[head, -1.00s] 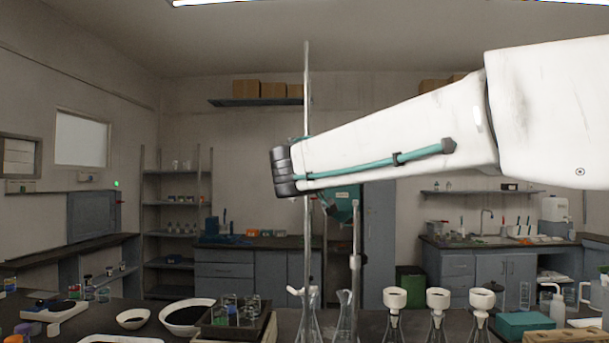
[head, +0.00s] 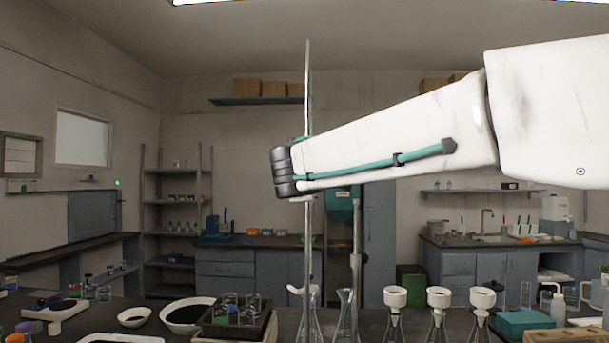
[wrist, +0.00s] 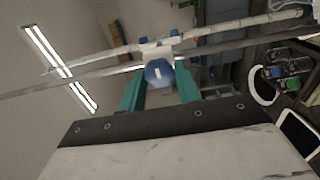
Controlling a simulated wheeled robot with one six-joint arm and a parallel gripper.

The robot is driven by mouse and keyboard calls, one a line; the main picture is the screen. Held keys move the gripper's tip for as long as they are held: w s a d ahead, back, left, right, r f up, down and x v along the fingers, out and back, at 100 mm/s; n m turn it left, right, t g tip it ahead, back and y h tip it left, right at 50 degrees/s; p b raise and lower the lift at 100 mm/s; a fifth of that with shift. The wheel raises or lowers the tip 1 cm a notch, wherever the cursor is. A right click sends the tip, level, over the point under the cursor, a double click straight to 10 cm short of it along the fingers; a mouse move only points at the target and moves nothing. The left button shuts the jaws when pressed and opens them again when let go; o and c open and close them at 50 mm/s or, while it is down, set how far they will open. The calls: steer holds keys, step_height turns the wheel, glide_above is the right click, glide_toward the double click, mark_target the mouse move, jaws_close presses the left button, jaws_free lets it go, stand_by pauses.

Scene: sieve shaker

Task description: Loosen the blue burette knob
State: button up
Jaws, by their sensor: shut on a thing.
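The blue burette knob (wrist: 158,73) shows in the wrist view as a round blue cap with a pale mark, in front of a white fitting (wrist: 155,50) on the long thin tube. My gripper (wrist: 160,82) has its teal fingers on both sides of the knob and is shut on it. In the head view the tall burette (head: 308,110) stands upright, partly behind my arm. The teal part of my gripper (head: 343,203) shows below my arm there; the fingertips and the knob are hidden.
Flasks (head: 346,318) stand below on the dark bench, with white funnels (head: 395,298) on flasks to the right. A metal stand rod (head: 357,240) is close beside the burette. A tray of glassware (head: 235,318) and dark-filled bowls (head: 188,313) are at left.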

stand_by(0.4)
steer(key=o, duration=0.9)
steer(key=shift+o, duration=0.2)
steer(key=s, duration=0.7)
steer(key=shift+s+a, duration=0.15)
steer(key=shift+s, duration=0.25)
